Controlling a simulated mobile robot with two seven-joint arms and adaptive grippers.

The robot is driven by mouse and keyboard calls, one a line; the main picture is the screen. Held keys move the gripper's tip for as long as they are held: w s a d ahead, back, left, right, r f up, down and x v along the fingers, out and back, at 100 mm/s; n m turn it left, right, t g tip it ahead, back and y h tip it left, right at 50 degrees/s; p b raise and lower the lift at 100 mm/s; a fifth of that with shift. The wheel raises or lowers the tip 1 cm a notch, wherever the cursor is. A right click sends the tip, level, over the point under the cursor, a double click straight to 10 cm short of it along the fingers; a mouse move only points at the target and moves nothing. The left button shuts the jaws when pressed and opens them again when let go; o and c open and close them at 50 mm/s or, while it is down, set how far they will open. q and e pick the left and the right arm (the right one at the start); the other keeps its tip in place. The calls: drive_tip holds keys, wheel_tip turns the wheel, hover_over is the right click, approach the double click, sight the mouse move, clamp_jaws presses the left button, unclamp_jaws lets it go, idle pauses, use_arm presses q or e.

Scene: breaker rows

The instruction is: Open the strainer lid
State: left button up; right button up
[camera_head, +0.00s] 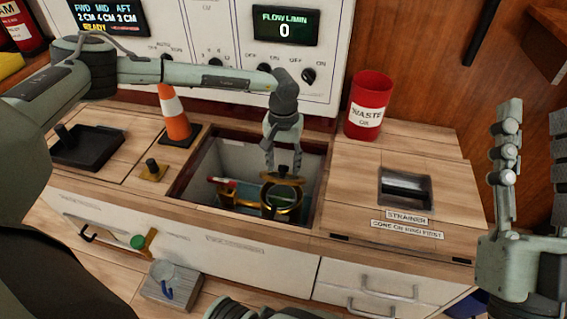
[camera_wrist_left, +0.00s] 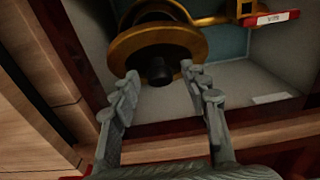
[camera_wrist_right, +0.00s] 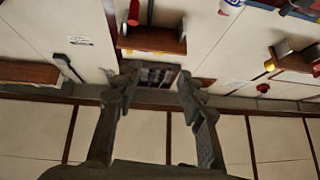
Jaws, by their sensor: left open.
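The strainer sits in the open square well of the counter. Its brass round lid (camera_head: 285,181) shows above a brass ring (camera_head: 270,209) in the head view; whether it is raised or tilted I cannot tell. In the left wrist view the brass disc (camera_wrist_left: 190,42) has a dark knob (camera_wrist_left: 160,72) on it. My left gripper (camera_head: 283,172) reaches down into the well, fingers open. In its wrist view the fingertips (camera_wrist_left: 160,82) stand apart on both sides of the knob, with visible gaps. My right gripper (camera_wrist_right: 157,80) is open and empty, right of the counter.
The well's wooden rim (camera_head: 250,228) surrounds the left gripper closely. An orange and white cone (camera_head: 174,115) stands left of the well. A red waste bin (camera_head: 368,106) stands behind right. A label reading STRAINER (camera_head: 407,217) is on the right counter. A red-tagged bar (camera_wrist_left: 272,18) lies beside the strainer.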

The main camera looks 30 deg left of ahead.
use_arm(q)
clamp_jaws()
drive_tip(key=shift+w, duration=0.1)
